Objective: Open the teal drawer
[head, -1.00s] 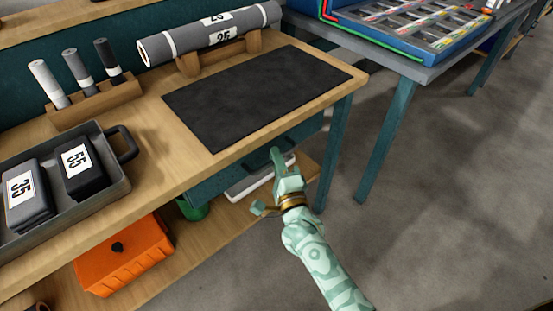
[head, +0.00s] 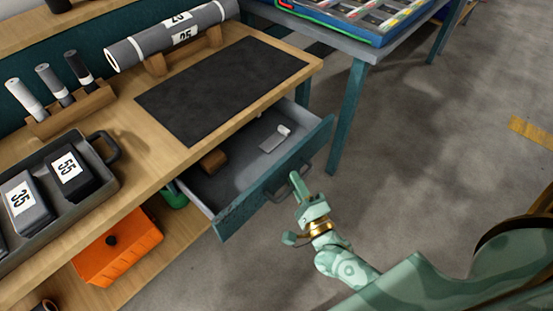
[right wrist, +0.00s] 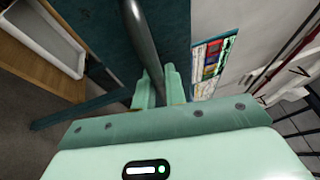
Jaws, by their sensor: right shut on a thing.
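The teal drawer (head: 262,199) under the wooden workbench is pulled out, and its grey inside shows in the head view. A brown block (head: 214,162) and a small light-coloured item (head: 275,139) lie in it. My right gripper (head: 299,187) is at the drawer's front, shut on the dark bar handle (head: 306,170). In the right wrist view the handle (right wrist: 143,40) runs down between the two fingers (right wrist: 159,88), with the teal drawer front (right wrist: 95,25) behind it. My left gripper is not in view.
A black mat (head: 222,90) and a grey roll on a wooden stand (head: 172,36) are on the bench top. A grey tray (head: 100,190) holds dark packs. An orange box (head: 117,252) sits on the lower shelf. Open floor (head: 420,140) lies to the right.

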